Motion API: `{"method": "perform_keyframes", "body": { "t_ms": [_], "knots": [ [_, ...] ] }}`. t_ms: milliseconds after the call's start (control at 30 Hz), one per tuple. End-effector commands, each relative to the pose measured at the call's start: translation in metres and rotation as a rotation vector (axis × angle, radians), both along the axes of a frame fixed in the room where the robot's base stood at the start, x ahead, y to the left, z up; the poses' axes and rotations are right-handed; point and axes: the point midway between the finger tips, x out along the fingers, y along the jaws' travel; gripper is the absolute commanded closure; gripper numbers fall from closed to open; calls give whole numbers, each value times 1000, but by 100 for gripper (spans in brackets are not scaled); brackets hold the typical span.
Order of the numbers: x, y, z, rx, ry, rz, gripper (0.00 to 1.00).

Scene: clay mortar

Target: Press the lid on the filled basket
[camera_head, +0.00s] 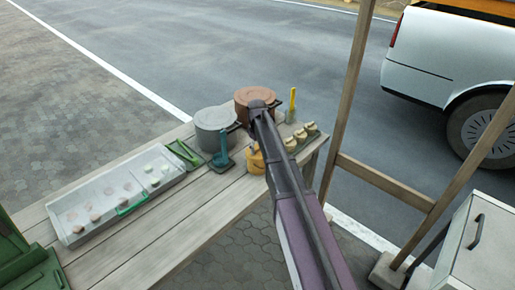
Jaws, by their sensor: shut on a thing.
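A brown round basket-like vessel (243,112) stands near the far edge of the wooden table. Its round brown top (250,93) looks like a lid and seems to lie level on it; I cannot tell whether it is fully seated. My arm reaches in from the lower right, and my gripper (259,106) is at the front of this top, shut on what seems to be the lid. The fingers and the contact are too small and partly hidden by my arm. The inside of the vessel is hidden.
A grey round pot (213,124) stands just left of the brown vessel. A teal piece (222,152), an orange container (254,159) and a yellow-handled tool (292,104) stand close by. A shallow white tray (66,232) lies at left. Wooden posts (350,100) rise at right.

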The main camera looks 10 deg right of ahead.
Motion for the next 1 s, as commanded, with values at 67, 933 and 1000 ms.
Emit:
{"method": "perform_keyframes", "body": {
  "t_ms": [67,933,1000],
  "knots": [
    [0,0,0,0,0,0,30],
    [0,-1,6,0,0,-1,0],
    [0,-1,9,0,0,-1,0]
  ]
}}
